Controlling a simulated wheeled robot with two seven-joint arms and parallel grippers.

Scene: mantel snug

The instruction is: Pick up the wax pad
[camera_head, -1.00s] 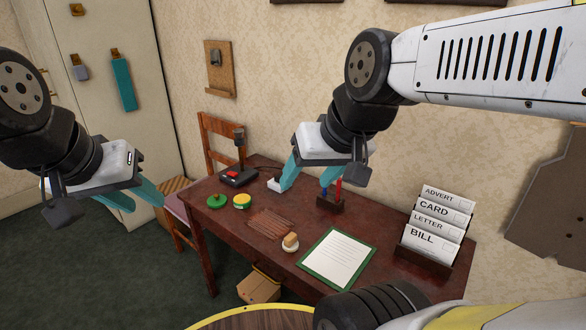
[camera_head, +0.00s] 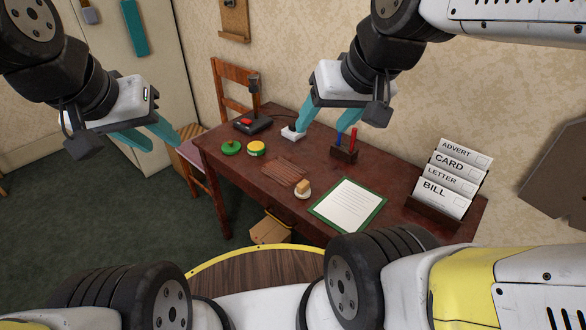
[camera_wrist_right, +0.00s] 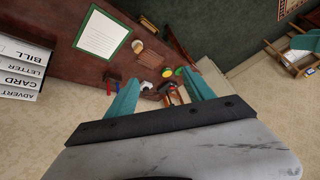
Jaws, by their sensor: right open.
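I cannot be sure which thing is the wax pad. A round yellow pad with a green rim (camera_head: 256,148) lies on the left part of the desk, beside a green disc with a knob (camera_head: 230,148). A tan block (camera_head: 303,186) sits on a small white dish nearer the front edge. My right gripper (camera_head: 320,122) is open and empty above the back of the desk, beyond these things; its spread fingers also show in the right wrist view (camera_wrist_right: 162,88). My left gripper (camera_head: 163,145) is open and empty, left of the desk.
On the dark red desk (camera_head: 225,170) are a red-topped black device (camera_head: 252,122), a white item (camera_head: 292,132), a pen holder (camera_head: 344,154), brown sticks (camera_head: 286,173), a green-bordered sheet (camera_head: 348,205) and a letter rack (camera_head: 432,215). A chair (camera_head: 232,88) stands behind it.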

